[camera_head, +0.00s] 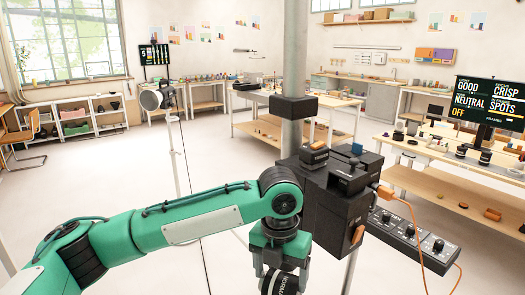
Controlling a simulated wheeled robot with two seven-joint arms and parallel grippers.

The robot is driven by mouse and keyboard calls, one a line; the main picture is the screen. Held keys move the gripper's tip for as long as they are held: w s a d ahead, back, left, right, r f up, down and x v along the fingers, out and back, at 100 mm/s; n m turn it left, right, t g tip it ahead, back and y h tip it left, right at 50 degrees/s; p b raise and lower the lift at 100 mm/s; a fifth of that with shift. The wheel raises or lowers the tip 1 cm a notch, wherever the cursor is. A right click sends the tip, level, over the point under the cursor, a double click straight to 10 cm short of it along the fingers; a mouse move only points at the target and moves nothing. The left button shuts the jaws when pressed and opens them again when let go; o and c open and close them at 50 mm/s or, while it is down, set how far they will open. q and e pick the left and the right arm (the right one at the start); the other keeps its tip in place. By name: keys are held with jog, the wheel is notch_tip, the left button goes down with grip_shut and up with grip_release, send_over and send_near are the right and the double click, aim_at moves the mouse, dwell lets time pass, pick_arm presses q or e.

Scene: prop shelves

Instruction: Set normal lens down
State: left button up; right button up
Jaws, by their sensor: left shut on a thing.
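The normal lens (282,284) is a black cylinder with white "NORMAL" lettering, at the bottom edge of the head view, where its lower part is cut off. My left gripper (281,267) is shut on it, pointing down, with the lens between its fingers. The gripper hangs in front of and below a black boxy device (330,208) on a grey pole. What lies under the lens is out of view. My right gripper is not in view.
A control box with knobs (410,238) and an orange cable (414,215) sit right of the device. A bench (430,152) with small black items and a screen (487,104) stands at the right. Work tables stand at the back; the floor at left is open.

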pick_arm(q)
jog(key=w+a+f+m, duration=0.1)
jog(key=a+f+m, duration=0.3)
jog(key=a+m, duration=0.5)
jog(key=w+a+f+m, duration=0.1)
jog(key=a+f+m, duration=0.3)
jog(key=a+m, duration=0.6)
jog(key=w+a+f+m, duration=0.1)
jog(key=a+f+m, duration=0.4)
jog(key=m, duration=0.7)
jog(key=s+a+f, duration=0.1)
jog(key=s+f, duration=0.1)
jog(key=s, duration=0.7)
jog(key=shift+s+y, duration=0.15)
jog(key=shift+y, duration=0.25)
